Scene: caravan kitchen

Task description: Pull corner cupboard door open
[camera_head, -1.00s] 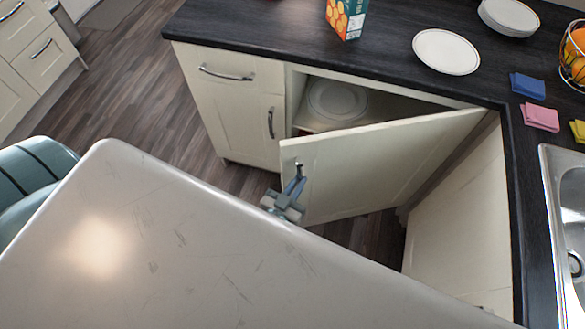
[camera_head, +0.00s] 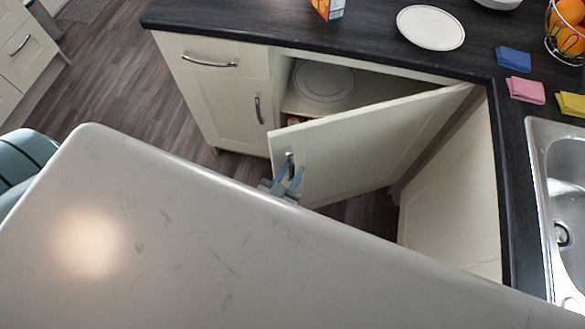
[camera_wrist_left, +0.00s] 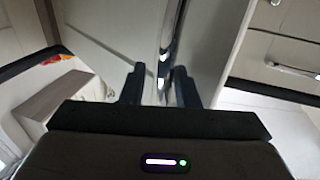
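The corner cupboard door (camera_head: 365,145) is cream and stands partly open, swung out from its hinge side at the right. Its metal bar handle (camera_head: 289,165) is near the door's free edge. My left gripper (camera_head: 290,176) is at the handle, its lower part hidden behind my pale body panel. In the left wrist view, the two dark fingers of my left gripper (camera_wrist_left: 158,88) are apart, with the shiny handle (camera_wrist_left: 165,55) between them. A gap shows beside the handle, so the gripper looks open around it. My right gripper is not in view.
The cupboard shelf holds a pale plate (camera_head: 324,82). The dark worktop (camera_head: 375,40) carries a white plate (camera_head: 431,28), cloths (camera_head: 525,90) and a fruit basket (camera_head: 567,28). A sink (camera_head: 560,190) is at the right. A cream drawer unit (camera_head: 215,95) stands left of the opening; wooden floor lies further left.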

